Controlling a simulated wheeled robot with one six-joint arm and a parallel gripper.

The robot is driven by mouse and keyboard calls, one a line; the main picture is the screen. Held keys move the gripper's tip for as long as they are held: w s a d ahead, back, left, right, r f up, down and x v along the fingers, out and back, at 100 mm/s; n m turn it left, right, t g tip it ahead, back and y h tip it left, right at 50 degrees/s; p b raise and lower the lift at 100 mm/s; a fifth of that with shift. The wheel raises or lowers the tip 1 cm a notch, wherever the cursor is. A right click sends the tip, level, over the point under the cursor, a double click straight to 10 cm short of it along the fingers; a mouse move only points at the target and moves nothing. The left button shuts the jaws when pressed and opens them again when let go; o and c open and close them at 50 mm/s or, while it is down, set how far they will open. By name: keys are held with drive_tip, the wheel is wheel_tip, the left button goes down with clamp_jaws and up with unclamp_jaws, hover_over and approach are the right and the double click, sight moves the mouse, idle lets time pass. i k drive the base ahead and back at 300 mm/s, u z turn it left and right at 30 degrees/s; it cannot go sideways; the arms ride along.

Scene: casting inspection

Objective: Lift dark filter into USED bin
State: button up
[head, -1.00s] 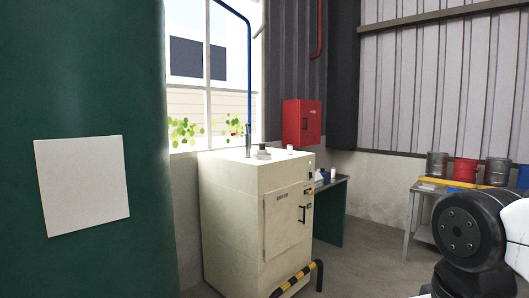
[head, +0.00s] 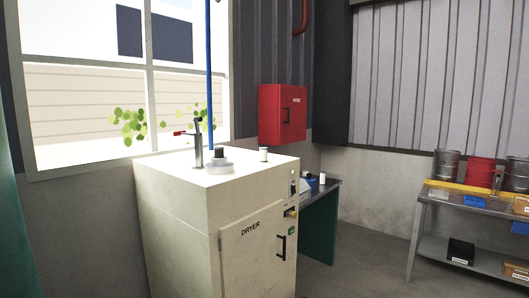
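A small dark cylinder (head: 218,151), which looks like the dark filter, sits upright in a round grey-white base (head: 220,164) on top of the cream dryer (head: 175,215). A small white cylinder (head: 263,154) stands to its right, near the top's back edge. No bin readable as USED shows. A black bin (head: 461,251) with a small unreadable label is on the lower shelf of the bench at the right. My gripper is not in view.
A dark-topped table (head: 322,192) with small items stands behind the dryer. The bench (head: 440,200) carries drums and boxes. Grey floor (head: 350,275) between is clear.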

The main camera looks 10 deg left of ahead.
sight(219, 150)
drive_tip(key=u, duration=0.2)
drive_tip(key=i, duration=1.7)
drive_tip(key=u, duration=0.75)
drive_tip(key=i, duration=0.35)
